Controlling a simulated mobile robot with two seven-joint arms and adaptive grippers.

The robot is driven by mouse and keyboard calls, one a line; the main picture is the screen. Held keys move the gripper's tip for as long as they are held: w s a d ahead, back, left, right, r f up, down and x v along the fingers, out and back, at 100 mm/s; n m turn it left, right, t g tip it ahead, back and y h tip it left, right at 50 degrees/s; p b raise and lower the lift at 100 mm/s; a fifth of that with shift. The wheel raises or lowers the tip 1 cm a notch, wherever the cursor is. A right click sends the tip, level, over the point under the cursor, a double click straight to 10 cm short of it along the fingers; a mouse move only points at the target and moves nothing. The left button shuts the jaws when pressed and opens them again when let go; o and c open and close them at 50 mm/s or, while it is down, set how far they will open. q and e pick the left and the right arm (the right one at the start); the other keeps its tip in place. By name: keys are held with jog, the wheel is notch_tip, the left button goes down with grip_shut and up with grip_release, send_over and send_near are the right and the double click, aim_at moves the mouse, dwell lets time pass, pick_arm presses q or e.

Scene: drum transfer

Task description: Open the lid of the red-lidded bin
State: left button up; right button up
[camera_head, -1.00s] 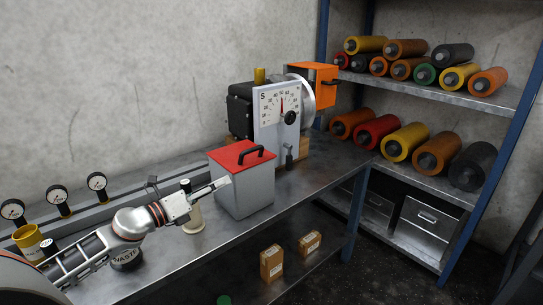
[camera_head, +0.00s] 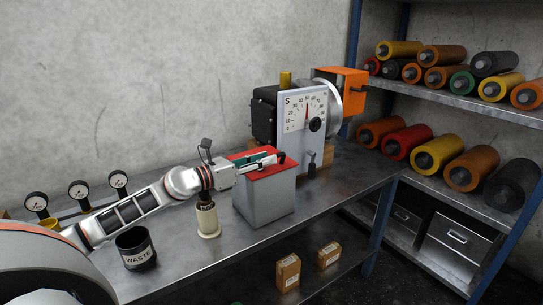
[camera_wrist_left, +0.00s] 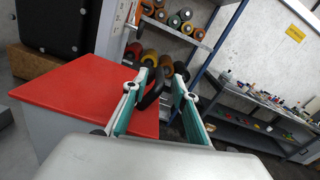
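The grey bin (camera_head: 264,205) stands on the workbench with its red lid (camera_head: 270,174) lying closed on top. The red lid also fills the left of the left wrist view (camera_wrist_left: 85,98). My left gripper (camera_head: 268,163) is over the lid, its fingers reaching across it toward the black handle. In the left wrist view its two teal-padded fingers (camera_wrist_left: 160,78) are apart, with the black handle (camera_wrist_left: 152,90) between them, nearer the left finger. Whether a finger touches the handle I cannot tell. The fingers hide much of the handle in the head view. My right gripper is not in view.
A machine with a dial (camera_head: 303,115) stands just behind the bin. A beige cylinder (camera_head: 208,221) and a black waste cup (camera_head: 136,250) stand left of the bin. Gauges (camera_head: 78,190) line the back left. A shelf (camera_head: 455,100) with coloured rollers is on the right.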

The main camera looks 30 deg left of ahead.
pick_arm(q)
jog(key=shift+x, duration=1.65)
jog(key=shift+s, duration=0.1)
grip_shut()
